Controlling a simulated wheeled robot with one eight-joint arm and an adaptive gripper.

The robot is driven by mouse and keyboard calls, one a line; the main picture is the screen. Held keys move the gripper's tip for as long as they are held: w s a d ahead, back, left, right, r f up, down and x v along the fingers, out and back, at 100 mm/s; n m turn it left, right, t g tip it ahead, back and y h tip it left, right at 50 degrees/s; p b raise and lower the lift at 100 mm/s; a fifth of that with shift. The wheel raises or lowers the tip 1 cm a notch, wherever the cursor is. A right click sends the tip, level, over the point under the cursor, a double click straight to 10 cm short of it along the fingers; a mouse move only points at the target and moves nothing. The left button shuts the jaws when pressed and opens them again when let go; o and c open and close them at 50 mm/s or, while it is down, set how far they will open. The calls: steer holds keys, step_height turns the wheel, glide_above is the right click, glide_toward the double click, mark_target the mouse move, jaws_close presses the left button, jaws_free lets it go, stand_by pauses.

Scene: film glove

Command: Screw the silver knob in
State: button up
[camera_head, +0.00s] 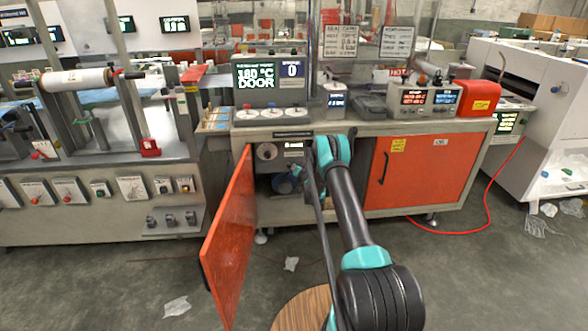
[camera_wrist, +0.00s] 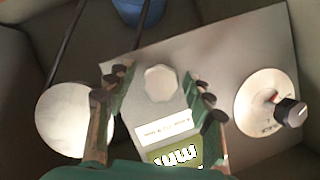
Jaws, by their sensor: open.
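A pale, eight-sided knob (camera_wrist: 161,83), which looks like the silver knob, sits on a light housing in the wrist view. My gripper (camera_wrist: 157,77) is open, with one green-and-dark finger on each side of the knob. I see a gap on both sides; I cannot tell the depth between fingertips and knob. A white label and a lit display (camera_wrist: 175,156) lie below it, partly covered by my gripper. In the head view my arm reaches to the open cabinet, and the knob cannot be made out there.
A round dial (camera_wrist: 267,103) with a dark-and-silver handle is on the right; a white disc (camera_wrist: 72,118) is on the left. A blue round part (camera_wrist: 139,10) is at the top. The open red door (camera_head: 228,240) hangs left of my arm. The counter (camera_head: 350,127) is above.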

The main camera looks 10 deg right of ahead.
steer(key=shift+c, duration=0.3)
steer(key=c, duration=1.1)
steer(key=shift+m+y, duration=0.4)
steer(key=shift+m, duration=0.2)
steer(key=o, duration=1.2)
steer(key=shift+c, duration=0.2)
steer(key=v, duration=1.2)
